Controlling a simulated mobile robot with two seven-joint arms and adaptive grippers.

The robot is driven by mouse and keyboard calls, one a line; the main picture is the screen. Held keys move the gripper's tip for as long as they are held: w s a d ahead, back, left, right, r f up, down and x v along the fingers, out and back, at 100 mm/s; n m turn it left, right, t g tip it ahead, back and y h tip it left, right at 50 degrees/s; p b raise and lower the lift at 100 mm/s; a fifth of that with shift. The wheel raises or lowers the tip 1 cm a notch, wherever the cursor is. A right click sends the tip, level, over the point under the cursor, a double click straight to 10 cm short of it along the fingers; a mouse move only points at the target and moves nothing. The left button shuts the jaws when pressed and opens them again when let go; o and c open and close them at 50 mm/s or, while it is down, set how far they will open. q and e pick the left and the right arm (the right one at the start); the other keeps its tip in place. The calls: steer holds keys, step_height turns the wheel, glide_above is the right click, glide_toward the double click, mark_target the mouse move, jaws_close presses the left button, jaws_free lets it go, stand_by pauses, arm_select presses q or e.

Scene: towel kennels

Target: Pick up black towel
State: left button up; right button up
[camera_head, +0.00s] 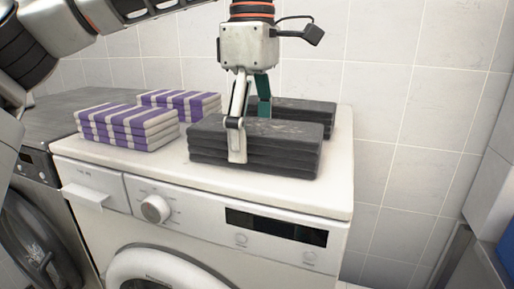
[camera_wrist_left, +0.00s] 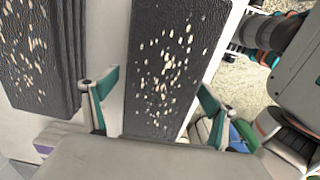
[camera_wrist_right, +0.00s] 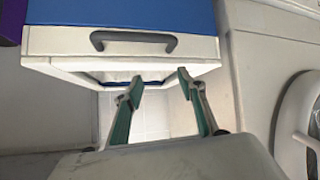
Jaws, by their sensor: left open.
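A front stack of folded black towels (camera_head: 285,154) lies on the white washing machine (camera_head: 205,190). A second black stack (camera_head: 318,113) lies behind it. My left gripper (camera_head: 250,135) points down over the front stack, fingers apart, one in front of its near side and the other toward its back. In the left wrist view a speckled black towel (camera_wrist_left: 165,50) lies between the open fingers (camera_wrist_left: 160,85), and another black stack (camera_wrist_left: 35,60) is at the left. My right gripper (camera_wrist_right: 160,79) is open and empty, away from the towels.
Purple-and-white striped towel stacks (camera_head: 128,127) (camera_head: 180,103) sit left of the black ones. A tiled wall (camera_head: 420,110) is behind. In the right wrist view, a white front with a grey handle (camera_wrist_right: 134,37) and blue top is near the fingers.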

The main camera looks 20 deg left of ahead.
arm_select(q)
steer(key=shift+s+r, duration=0.1)
steer(key=c, duration=1.3)
